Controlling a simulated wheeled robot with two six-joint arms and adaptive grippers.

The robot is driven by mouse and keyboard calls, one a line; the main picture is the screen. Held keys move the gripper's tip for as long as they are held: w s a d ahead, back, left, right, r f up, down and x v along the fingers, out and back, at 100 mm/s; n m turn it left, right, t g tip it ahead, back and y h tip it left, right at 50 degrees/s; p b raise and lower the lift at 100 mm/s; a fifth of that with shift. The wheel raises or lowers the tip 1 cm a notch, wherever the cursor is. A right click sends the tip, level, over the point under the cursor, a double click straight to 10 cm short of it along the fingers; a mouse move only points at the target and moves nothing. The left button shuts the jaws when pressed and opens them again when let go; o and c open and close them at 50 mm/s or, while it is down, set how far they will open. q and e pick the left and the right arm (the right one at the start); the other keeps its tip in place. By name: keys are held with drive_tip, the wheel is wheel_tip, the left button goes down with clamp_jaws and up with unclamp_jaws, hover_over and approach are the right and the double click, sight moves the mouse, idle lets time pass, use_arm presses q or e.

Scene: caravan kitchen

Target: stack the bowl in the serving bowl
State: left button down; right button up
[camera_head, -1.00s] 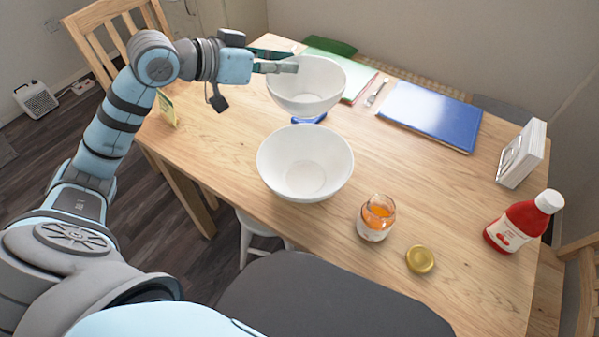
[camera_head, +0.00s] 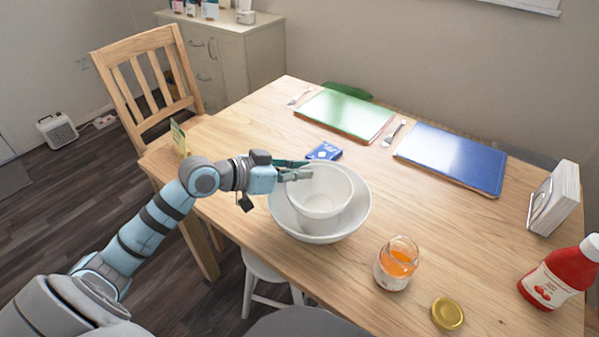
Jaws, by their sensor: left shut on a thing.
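The white bowl (camera_head: 322,200) is over and partly inside the larger white serving bowl (camera_head: 352,222), which stands on the wooden table. The held bowl looks nearly upright. Whether its base touches the serving bowl's floor cannot be told from this angle. My left gripper (camera_head: 295,174) is shut on the bowl's rim at its left far side. The left part of the serving bowl's rim is partly hidden behind the held bowl and the gripper. My right gripper does not show in the head view.
A ketchup bottle (camera_head: 562,274) and napkin holder (camera_head: 553,198) are at the right.

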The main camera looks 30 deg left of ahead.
use_arm(q)
drive_tip(key=shift+f, duration=0.3)
drive_tip(key=shift+f+b, duration=0.3)
drive_tip(key=c, duration=1.7)
unclamp_jaws()
drive_tip(key=shift+r, duration=0.15)
